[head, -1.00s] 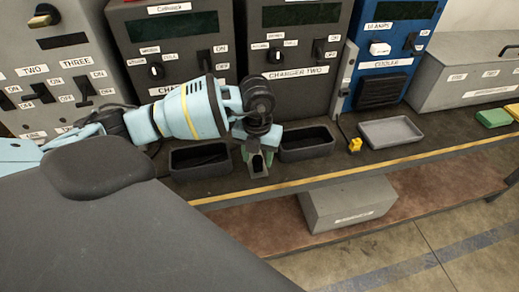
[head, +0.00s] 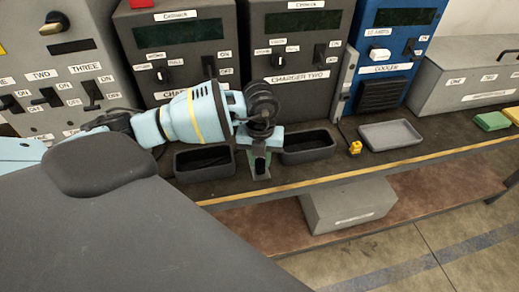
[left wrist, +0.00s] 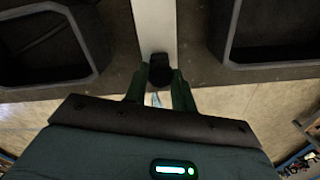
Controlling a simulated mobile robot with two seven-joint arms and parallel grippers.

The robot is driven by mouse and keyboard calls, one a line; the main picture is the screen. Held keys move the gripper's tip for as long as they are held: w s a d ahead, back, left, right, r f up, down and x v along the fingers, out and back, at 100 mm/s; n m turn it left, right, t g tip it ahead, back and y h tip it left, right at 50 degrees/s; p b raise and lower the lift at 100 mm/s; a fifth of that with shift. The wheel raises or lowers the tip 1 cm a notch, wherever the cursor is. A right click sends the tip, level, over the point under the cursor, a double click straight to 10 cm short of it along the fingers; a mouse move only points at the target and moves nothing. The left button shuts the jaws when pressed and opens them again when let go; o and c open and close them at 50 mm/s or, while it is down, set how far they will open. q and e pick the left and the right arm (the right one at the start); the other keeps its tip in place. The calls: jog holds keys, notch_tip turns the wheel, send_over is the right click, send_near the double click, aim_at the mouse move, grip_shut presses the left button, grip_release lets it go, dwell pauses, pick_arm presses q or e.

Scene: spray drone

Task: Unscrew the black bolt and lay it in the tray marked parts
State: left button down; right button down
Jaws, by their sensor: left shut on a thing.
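My left gripper (head: 261,160) is at the bench's front edge, between two dark bins. In the left wrist view its two dark green fingers (left wrist: 159,97) are shut on the black bolt (left wrist: 160,70). The bolt sits at the end of a pale grey strip (left wrist: 155,25); I cannot tell how far it is threaded in. In the head view the gripper hides the bolt. A shallow light grey tray (head: 390,134) lies empty on the bench to the right; no marking on it can be read. My right gripper is not in view.
Dark bins stand left (head: 204,174) and right (head: 308,157) of the gripper, close by. A small yellow object (head: 355,147) lies before the grey tray. Two chargers and a blue cooler (head: 385,60) stand behind. A grey box (head: 350,207) is on the lower shelf.

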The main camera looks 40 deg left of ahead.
aim_at(260, 161)
pick_arm(q)
jog(key=shift+r+n+p, duration=0.15)
jog(key=shift+n+p, duration=0.85)
jog(key=shift+n, duration=0.9)
jog(key=shift+n+p, duration=1.2)
jog(key=shift+n, duration=1.1)
jog(key=shift+n+p, duration=0.8)
jog(key=shift+n, duration=1.4)
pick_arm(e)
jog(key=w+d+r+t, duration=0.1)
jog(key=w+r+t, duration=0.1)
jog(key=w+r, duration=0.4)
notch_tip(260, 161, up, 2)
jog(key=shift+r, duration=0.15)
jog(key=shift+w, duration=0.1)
pick_arm(q)
jog(key=n, duration=0.9)
jog(key=shift+r, duration=2.5)
